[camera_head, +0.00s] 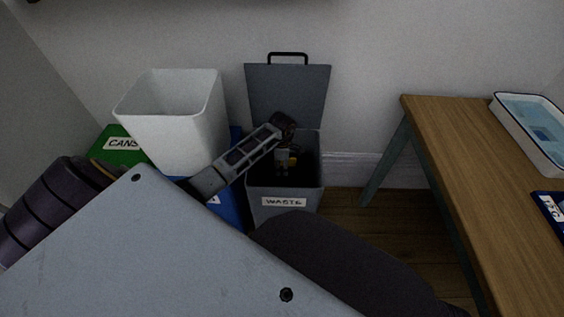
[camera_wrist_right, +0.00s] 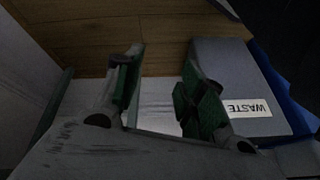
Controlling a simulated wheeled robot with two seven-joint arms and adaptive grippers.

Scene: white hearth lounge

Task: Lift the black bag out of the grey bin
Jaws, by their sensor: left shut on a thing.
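The grey bin (camera_head: 285,221), labelled WASTE, stands on the floor by the wall with its lid (camera_head: 289,93) raised. The black bag (camera_head: 306,167) shows only as a dark mass inside it; its outline is hard to make out. My left gripper (camera_head: 284,166) points down into the bin's mouth and is shut on the black bag; the fingertips are dim. In the right wrist view, my right gripper (camera_wrist_right: 158,92) is open and empty, its green-padded fingers apart, beside the grey bin (camera_wrist_right: 218,75).
A white bin (camera_head: 172,130) stands to the left above a green box labelled CANS (camera_head: 122,143) and a blue one (camera_head: 232,207). A wooden table (camera_head: 455,170) with a tray (camera_head: 530,128) is at right. Some floor shows between bin and table.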

